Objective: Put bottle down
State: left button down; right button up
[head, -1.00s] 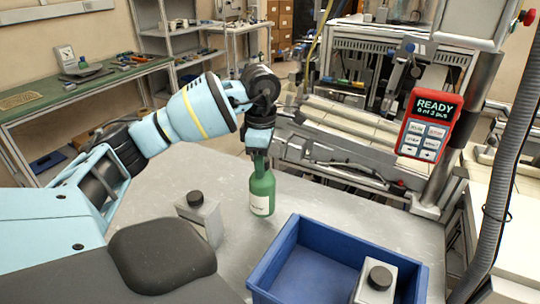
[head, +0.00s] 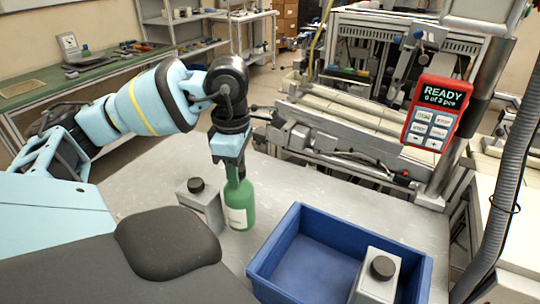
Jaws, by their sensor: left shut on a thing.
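A green bottle (head: 241,203) with a white label is upright at the grey table, close to the right side of a grey square container with a black cap (head: 202,205). My left gripper (head: 234,172) points down and is shut on the bottle's neck from above. The bottle's base looks at or very near the table top; I cannot tell for certain whether it touches. My right gripper is not in the head view.
A blue bin (head: 273,243) stands right of the bottle, with another grey black-capped container (head: 379,277) in it. A red panel (head: 430,108) reading READY is on a post at the right. The table behind the bottle is clear.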

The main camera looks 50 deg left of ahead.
pick_arm(q)
jog(key=shift+r, duration=0.15)
jog(key=w+d+r+m+p, duration=0.2)
jog(key=d+r+m+p, duration=0.15)
jog(key=r, duration=0.45)
jog(key=d+m+b, duration=0.8)
jog(key=d+m, duration=0.6)
jog(key=d, duration=0.2)
notch_tip(320, 180, down, 11)
jog(key=shift+b, duration=0.3)
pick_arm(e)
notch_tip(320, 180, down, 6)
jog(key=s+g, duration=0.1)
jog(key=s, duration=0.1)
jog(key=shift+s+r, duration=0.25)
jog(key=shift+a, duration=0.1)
